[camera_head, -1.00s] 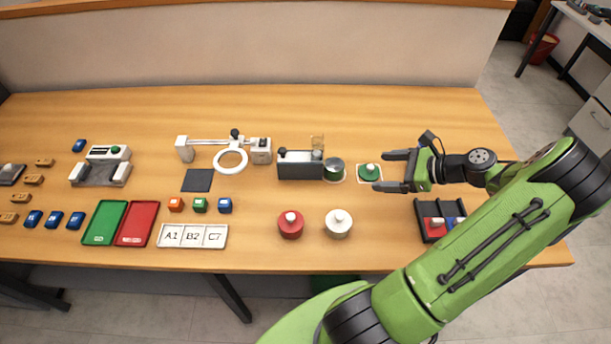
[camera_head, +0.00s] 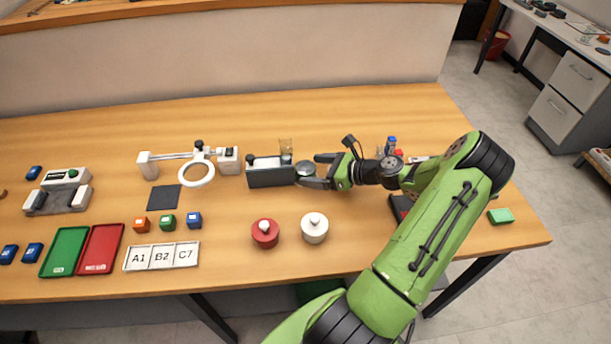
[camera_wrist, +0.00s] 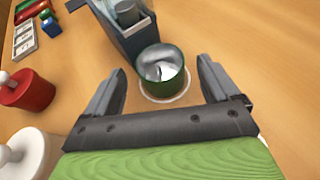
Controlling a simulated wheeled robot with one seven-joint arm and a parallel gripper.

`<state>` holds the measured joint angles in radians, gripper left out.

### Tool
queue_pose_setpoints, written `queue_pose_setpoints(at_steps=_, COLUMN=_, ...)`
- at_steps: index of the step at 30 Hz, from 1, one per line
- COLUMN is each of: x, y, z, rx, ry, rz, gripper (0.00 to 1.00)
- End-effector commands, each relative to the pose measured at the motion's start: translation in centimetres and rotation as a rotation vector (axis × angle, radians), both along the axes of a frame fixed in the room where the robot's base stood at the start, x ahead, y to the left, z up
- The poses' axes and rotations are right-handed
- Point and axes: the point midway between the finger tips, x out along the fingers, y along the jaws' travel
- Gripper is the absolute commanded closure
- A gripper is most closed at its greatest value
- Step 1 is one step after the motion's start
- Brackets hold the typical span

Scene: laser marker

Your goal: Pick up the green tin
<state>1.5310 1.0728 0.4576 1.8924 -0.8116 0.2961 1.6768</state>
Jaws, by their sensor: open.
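The green tin (camera_wrist: 148,88) stands upright on a pale round patch in the wrist view, with a green side and a shiny silvery top. Its grey top also shows in the head view (camera_head: 305,167), beside the right end of the dark device (camera_head: 268,178). My gripper (camera_head: 310,171) is open and low, with its fingers pointing left at the tin. In the wrist view, the two fingertips (camera_wrist: 162,70) are on either side of the tin, with gaps visible. My gripper hides the table just right of the tin in the head view.
A red jar (camera_head: 265,236) and a white jar (camera_head: 314,232) stand in front of the device. A ring magnifier (camera_head: 196,174), small cubes and a labelled tray (camera_head: 162,256) lie further left. The dark device stands close to the tin.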

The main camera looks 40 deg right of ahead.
Motion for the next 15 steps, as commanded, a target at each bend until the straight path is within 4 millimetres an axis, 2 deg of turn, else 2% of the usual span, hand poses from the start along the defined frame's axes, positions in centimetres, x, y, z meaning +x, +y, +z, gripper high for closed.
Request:
queue_pose_setpoints(at_steps=3, x=0.96, y=0.41, z=-0.49, rx=-0.002, ry=0.0, rz=-0.001, gripper=0.11)
queue_pose_setpoints(at_steps=9, x=1.0, y=0.4, z=-0.41, rx=-0.002, ry=0.0, rz=-0.001, gripper=0.13)
queue_pose_setpoints(at_steps=15, x=0.97, y=0.4, z=-0.4, rx=-0.002, ry=0.0, rz=-0.001, gripper=0.44)
